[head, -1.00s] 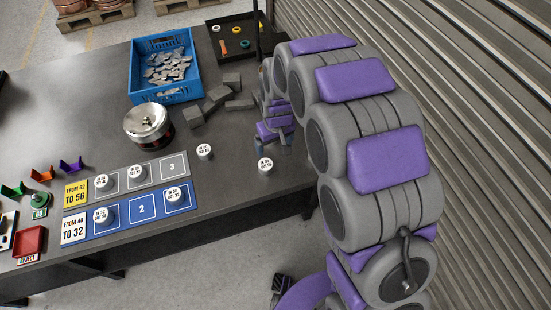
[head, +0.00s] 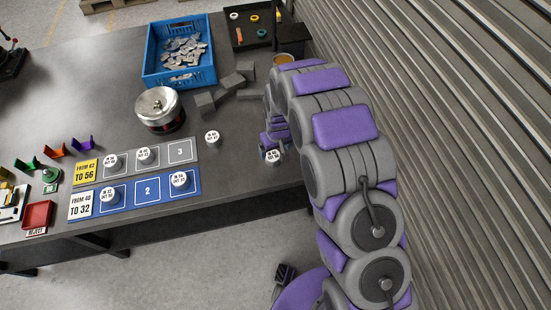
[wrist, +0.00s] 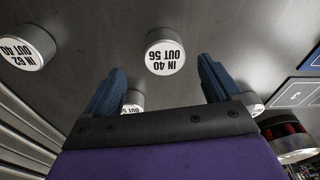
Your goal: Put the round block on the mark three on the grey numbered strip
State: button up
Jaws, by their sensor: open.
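The grey numbered strip (head: 168,146) lies on the table with white-topped round blocks on its first two squares. Its square three (head: 181,153) is empty. One loose round block (head: 212,138) stands right of the strip. Another round block (head: 272,156) stands further right, at my gripper (head: 275,146), partly covered by it. In the wrist view my gripper (wrist: 162,66) is open, with two blue fingers spread and nothing held. A round block marked IN 40 OUT 56 (wrist: 165,52) shows ahead of the gap. A block marked IN 62 OUT 40 (wrist: 25,45) stands left.
The blue strip (head: 148,202) in front has blocks on squares one and three. A metal pot (head: 159,112), steel blocks (head: 228,86) and a blue crate (head: 148,62) stand behind. More round blocks are partly hidden behind my gripper in the wrist view. A shutter wall is at right.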

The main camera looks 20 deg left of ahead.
aim_at(273, 155)
jog(key=shift+a+f, duration=0.25)
jog(key=shift+f, duration=0.25)
jog(key=shift+w+a+f, duration=0.1)
jog(key=shift+a+f, duration=0.3)
jog(key=shift+f, duration=0.25)
jog(key=shift+a+f, duration=0.4)
jog(key=shift+f, duration=0.2)
jog(key=shift+w+d+f+b, duration=0.15)
jog(key=shift+f+b, duration=0.1)
jog(key=shift+f, duration=0.35)
jog(key=shift+s+d+f+b, duration=0.15)
jog(key=shift+f+b, duration=0.1)
jog(key=shift+f, duration=0.35)
jog(key=shift+w+d+f, duration=0.15)
jog(key=shift+d+f, duration=0.05)
jog(key=shift+d+r, duration=0.1)
jog(key=shift+d, duration=0.15)
jog(key=shift+a, duration=0.65)
jog(key=c, duration=0.7)
jog(key=shift+d, duration=0.5)
jog(key=c, duration=0.6)
jog(key=shift+a, duration=0.1)
jog(key=shift+c, duration=0.3)
jog(key=shift+a, duration=0.1)
